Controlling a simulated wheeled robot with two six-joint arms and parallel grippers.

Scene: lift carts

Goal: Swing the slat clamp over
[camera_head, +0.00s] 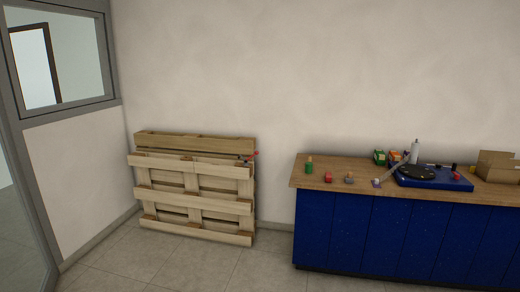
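A wooden pallet (192,205) stands upright against the wall, left of the counter. A small red and dark fitting (250,156) sits at the upper right end of its slats. It may be the slat clamp, but it is too small to tell its shape or which way it is swung. Neither of my grippers shows in the head view.
A blue-fronted counter (385,232) with a wooden top stands to the right. The tiled floor (200,268) in front is clear. A glazed partition is at the left.

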